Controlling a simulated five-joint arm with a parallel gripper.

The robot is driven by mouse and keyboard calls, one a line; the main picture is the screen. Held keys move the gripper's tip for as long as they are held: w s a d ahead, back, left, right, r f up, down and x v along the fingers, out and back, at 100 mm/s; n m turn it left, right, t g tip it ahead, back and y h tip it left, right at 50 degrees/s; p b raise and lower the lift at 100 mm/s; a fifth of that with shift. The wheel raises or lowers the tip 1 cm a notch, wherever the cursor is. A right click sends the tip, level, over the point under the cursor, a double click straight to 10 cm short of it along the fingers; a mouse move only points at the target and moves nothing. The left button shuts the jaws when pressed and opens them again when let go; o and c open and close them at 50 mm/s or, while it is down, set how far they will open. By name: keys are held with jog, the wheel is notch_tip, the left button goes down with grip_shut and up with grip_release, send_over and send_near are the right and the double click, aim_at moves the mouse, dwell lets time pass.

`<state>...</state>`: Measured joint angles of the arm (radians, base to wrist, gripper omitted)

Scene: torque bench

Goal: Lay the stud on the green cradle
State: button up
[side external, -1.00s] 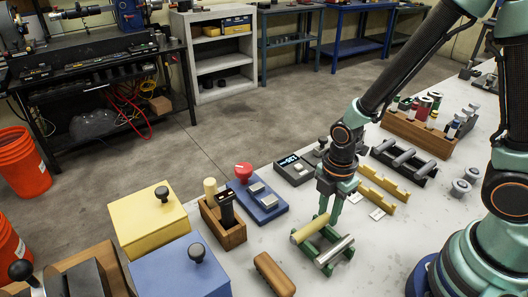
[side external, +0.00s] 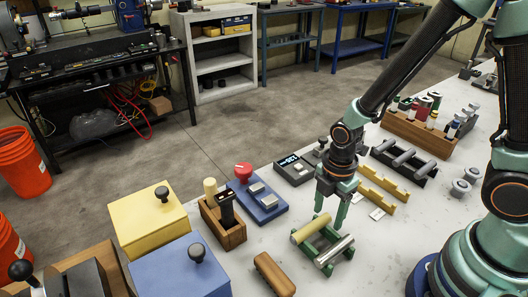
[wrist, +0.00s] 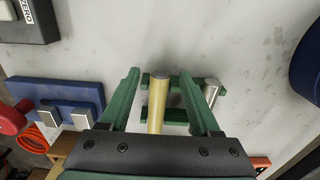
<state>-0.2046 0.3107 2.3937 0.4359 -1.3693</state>
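The green cradle (side external: 319,241) sits on the white bench and also shows in the wrist view (wrist: 177,115). A pale yellow stud (side external: 311,228) lies across its left side, and a silver stud (side external: 335,250) lies across its right side. My gripper (side external: 330,217) is open and points down just above the cradle. In the wrist view my gripper (wrist: 163,74) has its fingers spread on both sides of the yellow stud (wrist: 157,105), with gaps and no visible contact. The silver stud (wrist: 211,92) is beyond the right finger. The lower end of the yellow stud is hidden.
A wooden block (side external: 274,272) lies left of the cradle. A blue device with a red knob (side external: 243,169) and a wooden holder (side external: 223,222) stand behind it.

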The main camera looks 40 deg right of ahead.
notch_tip(320, 180, up, 12)
dwell(0.8)
jog(key=d+r+m+t, duration=0.5)
jog(key=r+m, duration=0.5)
jog(key=m, duration=0.8)
jog(key=shift+d+r+t, duration=0.3)
jog(key=shift+d, duration=0.15)
